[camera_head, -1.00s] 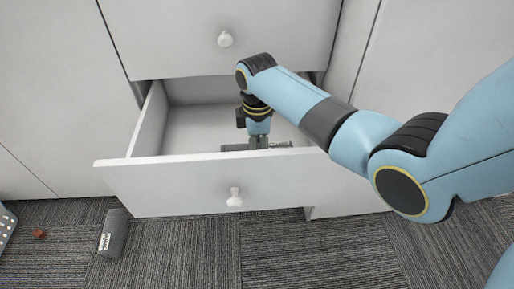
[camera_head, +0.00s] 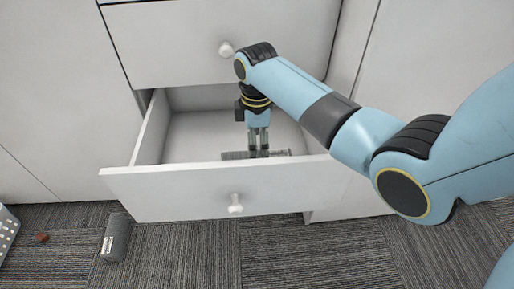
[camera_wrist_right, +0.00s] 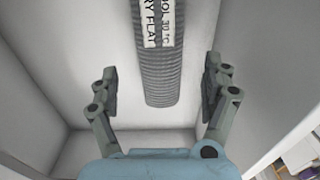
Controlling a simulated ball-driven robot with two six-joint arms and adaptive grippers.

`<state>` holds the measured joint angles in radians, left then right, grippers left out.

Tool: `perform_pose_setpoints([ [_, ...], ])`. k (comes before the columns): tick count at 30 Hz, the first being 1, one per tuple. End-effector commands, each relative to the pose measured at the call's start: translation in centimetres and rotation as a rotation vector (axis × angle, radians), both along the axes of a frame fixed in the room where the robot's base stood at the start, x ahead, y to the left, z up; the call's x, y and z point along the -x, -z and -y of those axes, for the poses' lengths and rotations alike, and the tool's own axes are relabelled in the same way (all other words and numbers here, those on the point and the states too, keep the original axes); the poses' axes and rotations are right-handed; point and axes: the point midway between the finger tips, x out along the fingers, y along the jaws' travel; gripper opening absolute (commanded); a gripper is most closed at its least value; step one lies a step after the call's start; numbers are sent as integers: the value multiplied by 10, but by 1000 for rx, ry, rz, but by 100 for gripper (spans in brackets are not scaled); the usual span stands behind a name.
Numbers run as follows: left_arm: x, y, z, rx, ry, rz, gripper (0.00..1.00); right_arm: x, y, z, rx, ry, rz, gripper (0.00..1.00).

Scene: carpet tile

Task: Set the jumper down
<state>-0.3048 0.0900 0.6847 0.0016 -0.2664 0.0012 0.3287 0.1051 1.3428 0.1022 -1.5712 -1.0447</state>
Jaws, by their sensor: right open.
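The jumper (camera_head: 235,155) is a grey ribbed roll lying in the open drawer (camera_head: 150,187), crosswise near its front wall. In the right wrist view the jumper (camera_wrist_right: 160,92) shows a white care label reading "DRY FLAT". My right gripper (camera_head: 258,150) points down into the drawer just above the jumper. In the wrist view its fingers (camera_wrist_right: 160,74) are spread wide, one on each side of the roll, with gaps between. The front wall of the drawer partly hides the jumper's lower side in the head view. My left gripper is not in view.
A closed drawer with a round knob (camera_head: 226,49) is above. A dark grey roll with a white label (camera_head: 115,238) lies on the carpet at left. Near it are a small red-brown block (camera_head: 41,238) and a perforated pale container (camera_head: 6,232). The drawer's back is empty.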

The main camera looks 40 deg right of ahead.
Motion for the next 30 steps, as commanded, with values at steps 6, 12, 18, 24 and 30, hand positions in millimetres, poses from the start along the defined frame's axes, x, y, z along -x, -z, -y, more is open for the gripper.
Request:
perform_pose_setpoints([
  [6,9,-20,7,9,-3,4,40,-1,-53,0,0,1,4,82],
  [12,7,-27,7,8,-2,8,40,0,-73,0,1,1,1,82],
  [18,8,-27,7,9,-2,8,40,0,-74,0,0,1,-1,82],
  [24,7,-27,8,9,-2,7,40,0,-74,0,0,1,-1,82],
  [30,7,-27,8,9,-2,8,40,0,-75,0,1,1,-1,82],
])
